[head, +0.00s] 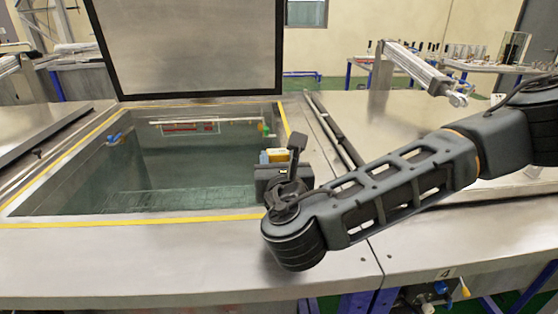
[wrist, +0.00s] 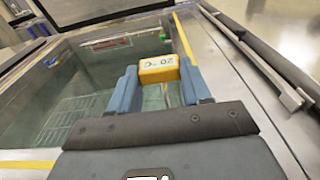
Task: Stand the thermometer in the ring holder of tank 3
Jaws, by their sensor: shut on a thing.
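My gripper (wrist: 159,78) is shut on the thermometer (wrist: 158,66), with one blue finger on each side of its yellow "20 °C" head. In the head view, the thermometer's yellow head (head: 277,155) shows beyond my wrist, over the right side of the open tank (head: 60,219). A thin pale stem seems to hang below the head in the wrist view. The tank holds greenish water; its number is not readable. A small orange and green fitting (head: 262,128) sits at the back right inside the tank; I cannot tell whether it is the ring holder.
The tank's lid (head: 190,45) stands raised at the back. A blue fitting (head: 115,138) is on the left wall.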

